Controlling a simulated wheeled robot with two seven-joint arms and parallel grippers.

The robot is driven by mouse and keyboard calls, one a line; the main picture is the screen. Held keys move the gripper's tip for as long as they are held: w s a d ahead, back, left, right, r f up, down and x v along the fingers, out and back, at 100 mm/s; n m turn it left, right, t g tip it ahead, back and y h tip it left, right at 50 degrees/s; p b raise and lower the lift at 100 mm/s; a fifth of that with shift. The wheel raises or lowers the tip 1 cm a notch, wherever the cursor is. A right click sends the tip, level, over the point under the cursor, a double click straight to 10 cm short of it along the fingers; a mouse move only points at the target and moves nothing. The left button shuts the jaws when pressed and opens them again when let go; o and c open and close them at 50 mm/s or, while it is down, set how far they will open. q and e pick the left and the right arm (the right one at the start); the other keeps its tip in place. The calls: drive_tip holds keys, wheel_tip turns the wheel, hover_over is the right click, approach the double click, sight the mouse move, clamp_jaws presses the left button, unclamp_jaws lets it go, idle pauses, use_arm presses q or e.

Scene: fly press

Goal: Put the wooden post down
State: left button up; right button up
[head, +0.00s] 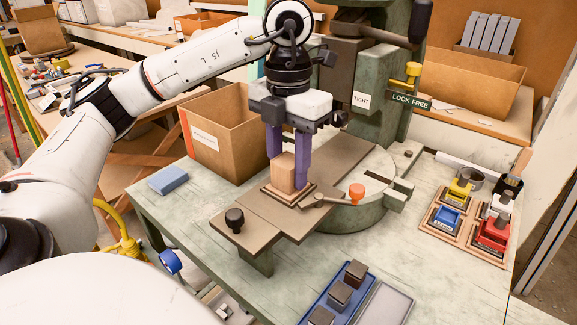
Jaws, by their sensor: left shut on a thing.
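The wooden post (283,176) is a pale upright block. It stands in or just over a small wooden tray (270,193) on the brown slide plate of the fly press; I cannot tell whether it touches the bottom. My left gripper (288,163) points straight down with its purple fingers shut on the post, one on each side. The fingers hide part of the post's upper end. My right gripper is not in view.
The green press column (380,100) rises close behind the gripper. An orange-knobbed lever (356,192) lies right of the post, and a dark knob (234,218) is at front left. A cardboard box (226,135) stands left. The bench's front left is mostly clear.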

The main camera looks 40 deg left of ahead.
sight(289, 160)
use_arm(q)
drive_tip(key=shift+f, duration=0.2)
drive_tip(key=o, duration=1.1)
drive_tip(key=shift+r, duration=0.1)
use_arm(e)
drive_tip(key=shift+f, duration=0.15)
use_arm(q)
wheel_tip(289, 160, up, 7)
drive_tip(key=p, duration=0.2)
drive_tip(key=shift+f+p, duration=0.2)
drive_tip(key=shift+p, duration=0.1)
drive_tip(key=shift+r, duration=0.35)
drive_tip(key=shift+r+p, duration=0.2)
drive_tip(key=shift+p, duration=0.1)
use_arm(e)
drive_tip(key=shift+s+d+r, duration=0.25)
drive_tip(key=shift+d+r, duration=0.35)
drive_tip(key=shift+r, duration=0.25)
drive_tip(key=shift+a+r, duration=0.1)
